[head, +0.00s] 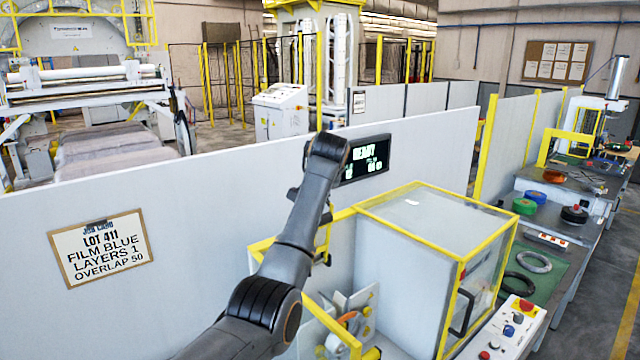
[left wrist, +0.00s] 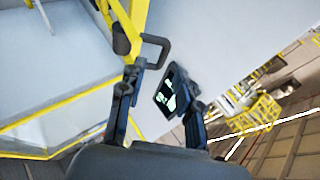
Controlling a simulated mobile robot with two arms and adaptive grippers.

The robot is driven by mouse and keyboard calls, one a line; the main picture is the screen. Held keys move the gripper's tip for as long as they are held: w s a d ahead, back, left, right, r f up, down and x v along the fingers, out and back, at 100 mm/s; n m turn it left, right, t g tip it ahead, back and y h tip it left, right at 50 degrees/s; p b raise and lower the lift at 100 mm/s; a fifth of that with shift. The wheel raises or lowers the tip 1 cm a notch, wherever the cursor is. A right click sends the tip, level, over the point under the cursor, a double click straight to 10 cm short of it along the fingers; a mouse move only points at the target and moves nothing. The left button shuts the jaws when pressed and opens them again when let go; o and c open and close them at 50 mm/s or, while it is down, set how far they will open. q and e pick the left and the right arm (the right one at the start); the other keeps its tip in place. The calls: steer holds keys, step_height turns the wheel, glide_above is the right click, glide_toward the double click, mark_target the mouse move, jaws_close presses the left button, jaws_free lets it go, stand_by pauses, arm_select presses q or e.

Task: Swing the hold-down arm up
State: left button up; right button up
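The yellow hold-down arm (left wrist: 131,22) crosses the top of the left wrist view, with a dark bracket-shaped handle (left wrist: 160,48) beside it. My left gripper (left wrist: 160,92) is open and empty, its two dark fingers spread apart. The handle lies just beyond the fingertips, nearer the left finger; I cannot tell whether they touch. In the head view a short part of the yellow arm (head: 325,237) shows below my bent wrist, left of the machine's enclosure. My left arm hides much of that area. My right gripper is in neither view.
A clear-topped enclosure with a yellow frame (head: 438,215) stands right of the arm. A white partition (head: 220,190) with a job card (head: 101,248) runs behind. A dark display (head: 364,160) is close to my wrist. A button panel (head: 507,332) is at lower right.

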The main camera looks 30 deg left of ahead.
arm_select(q)
steer(key=v, duration=0.4)
steer(key=shift+s+d+r, duration=0.2)
steer(key=shift+d+r, duration=0.05)
stand_by(0.3)
